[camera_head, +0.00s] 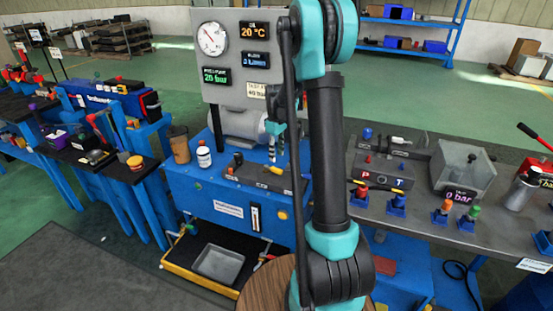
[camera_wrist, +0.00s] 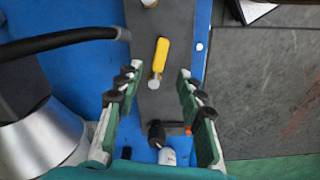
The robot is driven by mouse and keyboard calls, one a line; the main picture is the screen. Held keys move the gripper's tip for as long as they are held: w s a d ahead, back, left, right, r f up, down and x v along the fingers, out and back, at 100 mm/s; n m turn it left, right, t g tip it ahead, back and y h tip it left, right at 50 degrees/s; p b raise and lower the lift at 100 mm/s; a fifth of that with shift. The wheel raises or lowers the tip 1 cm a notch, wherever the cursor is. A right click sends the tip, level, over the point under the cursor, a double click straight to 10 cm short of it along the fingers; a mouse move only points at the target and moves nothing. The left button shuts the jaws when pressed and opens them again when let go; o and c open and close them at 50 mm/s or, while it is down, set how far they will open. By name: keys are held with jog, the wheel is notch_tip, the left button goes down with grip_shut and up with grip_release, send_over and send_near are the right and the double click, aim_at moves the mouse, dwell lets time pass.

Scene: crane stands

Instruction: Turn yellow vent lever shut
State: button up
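The yellow vent lever (camera_wrist: 161,56) shows in the wrist view on a dark grey block (camera_wrist: 179,32). It is slightly tilted, with a metal pivot at its lower end. My gripper (camera_wrist: 158,74) is open, and its green and black fingers stand left and right of the pivot end without visible contact. In the head view the yellow lever (camera_head: 274,170) lies on top of the blue power unit (camera_head: 209,189). My gripper (camera_head: 277,152) hangs close above it, pointing down. The exact height gap is hard to tell.
A black hose (camera_wrist: 62,43) and a silver motor housing (camera_wrist: 40,138) lie left in the wrist view. A black knob (camera_wrist: 156,131) is below the lever. In the head view a gauge panel (camera_head: 232,65) stands behind, with a white bottle (camera_head: 204,155) to the left.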

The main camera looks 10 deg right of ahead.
aim_at(273, 170)
jog(key=shift+s+a, duration=0.1)
jog(key=shift+a, duration=0.05)
jog(key=c, duration=0.5)
jog(key=shift+s+a+r+m+h, duration=0.1)
jog(key=shift+s+a+m+h, duration=0.15)
jog(key=shift+m, duration=0.3)
jog(key=shift+s+a+m+h, duration=0.15)
jog(key=shift+a+m, duration=0.15)
jog(key=shift+m, duration=0.25)
grip_shut()
jog(key=s+a+r+m+t+h, duration=0.1)
jog(key=s+a+m+t, duration=0.15)
jog(key=m, duration=0.55)
jog(key=s+a+m+t+h, duration=0.1)
jog(key=s+a+m, duration=0.3)
jog(key=m, duration=0.4)
jog(key=shift+g, duration=0.25)
jog(key=x, duration=0.9)
jog(key=shift+w+d+f, duration=0.1)
jog(key=shift+d+f, duration=0.05)
jog(key=shift+d, duration=0.05)
jog(key=shift+w+d, duration=0.85)
jog(key=shift+d, duration=0.15)
jog(key=shift+w+d, duration=0.45)
